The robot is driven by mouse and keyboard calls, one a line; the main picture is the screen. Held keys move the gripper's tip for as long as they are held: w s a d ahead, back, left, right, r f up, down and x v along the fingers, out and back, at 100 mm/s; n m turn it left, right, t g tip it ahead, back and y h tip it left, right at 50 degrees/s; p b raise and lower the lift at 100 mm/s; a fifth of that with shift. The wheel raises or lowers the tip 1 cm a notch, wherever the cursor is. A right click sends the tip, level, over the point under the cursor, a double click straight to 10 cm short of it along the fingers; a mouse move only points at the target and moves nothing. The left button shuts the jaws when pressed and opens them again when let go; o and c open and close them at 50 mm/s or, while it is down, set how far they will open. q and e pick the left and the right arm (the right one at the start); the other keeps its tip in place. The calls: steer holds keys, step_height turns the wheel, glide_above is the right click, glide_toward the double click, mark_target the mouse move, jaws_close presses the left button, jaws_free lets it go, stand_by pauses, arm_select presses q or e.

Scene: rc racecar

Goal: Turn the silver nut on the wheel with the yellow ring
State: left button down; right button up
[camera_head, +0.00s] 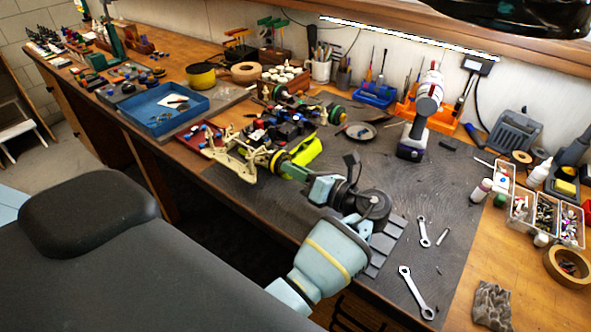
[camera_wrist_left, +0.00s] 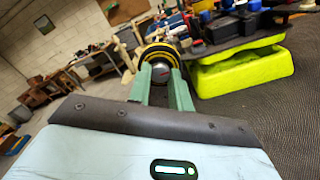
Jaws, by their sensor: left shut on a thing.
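The wheel with the yellow ring (camera_head: 279,160) is on the near side of the RC car (camera_head: 262,140). My left gripper (camera_head: 287,169) reaches it with green fingers. In the left wrist view the wheel (camera_wrist_left: 157,51) is straight ahead, its yellow ring showing above the fingers. A round silver part, seemingly the nut (camera_wrist_left: 161,73), shows between the fingertips of my left gripper (camera_wrist_left: 161,76), which is shut on it. The fingers hide its sides. My right gripper is not in view.
A yellow-green block (camera_head: 307,150) is under the car, right beside the wheel. Wrenches (camera_head: 417,292) lie on the dark mat to the right. A blue tray (camera_head: 168,108) stands left of the car; a cordless drill (camera_head: 420,115) stands behind. The mat is mostly clear to the right.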

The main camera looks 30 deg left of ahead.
arm_select(q)
steer(key=n+p, duration=0.1)
steer(key=n, duration=0.7)
steer(key=shift+n+p, duration=0.3)
steer(key=n, duration=0.4)
steer(key=shift+n, duration=0.3)
steer(key=shift+n+b, duration=0.35)
steer(key=shift+n, duration=1.85)
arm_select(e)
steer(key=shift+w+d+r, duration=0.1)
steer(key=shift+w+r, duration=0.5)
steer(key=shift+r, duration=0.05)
arm_select(q)
steer(key=c, duration=1.3)
jaws_free()
steer(key=shift+o, duration=0.2)
